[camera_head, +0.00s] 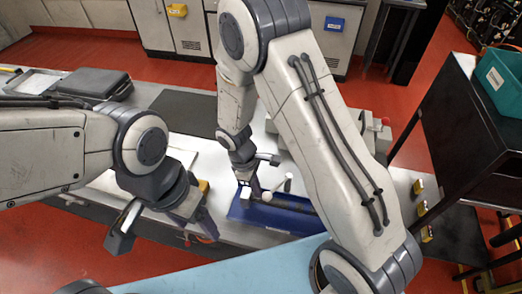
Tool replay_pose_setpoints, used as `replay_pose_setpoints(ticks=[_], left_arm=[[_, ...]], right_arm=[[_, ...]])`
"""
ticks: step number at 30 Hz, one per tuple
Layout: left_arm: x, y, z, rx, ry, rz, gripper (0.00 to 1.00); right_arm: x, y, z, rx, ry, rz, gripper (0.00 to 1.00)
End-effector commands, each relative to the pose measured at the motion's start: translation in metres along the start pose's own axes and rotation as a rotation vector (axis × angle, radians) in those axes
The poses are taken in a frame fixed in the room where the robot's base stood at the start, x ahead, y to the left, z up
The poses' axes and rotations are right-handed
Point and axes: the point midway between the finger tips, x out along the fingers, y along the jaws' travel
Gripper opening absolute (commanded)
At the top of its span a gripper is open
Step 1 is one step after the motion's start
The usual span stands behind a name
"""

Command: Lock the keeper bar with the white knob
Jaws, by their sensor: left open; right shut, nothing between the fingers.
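A blue tray (243,212) sits on the bench near its front edge, with a dark bar-like part (292,204) in it. A small white knob-like piece (267,197) shows at the tray, right beside the tips of my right gripper (256,188). Another pale upright piece (288,182) stands just behind it. I cannot tell which part is the keeper bar or whether it is locked. My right gripper points down, shut and empty; contact with the white piece is unclear. My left gripper (163,228) is open and empty, left of the tray. My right forearm hides the tray's right side.
A dark grey case (92,83) lies at the bench's back left. Small yellow blocks (420,208) sit on the bench at right. A black table (455,120) with a teal bin (500,80) stands at right. Grey cabinets (178,30) line the back.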

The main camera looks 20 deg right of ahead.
Motion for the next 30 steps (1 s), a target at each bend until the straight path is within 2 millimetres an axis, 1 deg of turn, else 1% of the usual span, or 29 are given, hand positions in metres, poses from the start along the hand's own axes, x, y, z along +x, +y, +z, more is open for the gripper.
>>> replay_pose_setpoints(ticks=[6,12,22,30], left_arm=[[0.005,0.0,0.0,0.0,0.0,0.0,0.72],[0.007,-0.001,0.0,0.0,0.0,0.0,0.72],[0.007,-0.001,0.0,0.0,0.0,0.0,0.72],[0.007,-0.001,0.0,0.0,0.0,0.0,0.72]], right_arm=[[0.004,-0.009,0.013,-0.115,-0.002,0.026,0.0],[0.005,-0.012,0.02,-0.171,-0.004,0.038,0.0],[0.006,-0.013,0.026,-0.189,-0.012,0.038,0.0],[0.007,-0.013,0.026,-0.186,-0.012,0.037,0.0]])
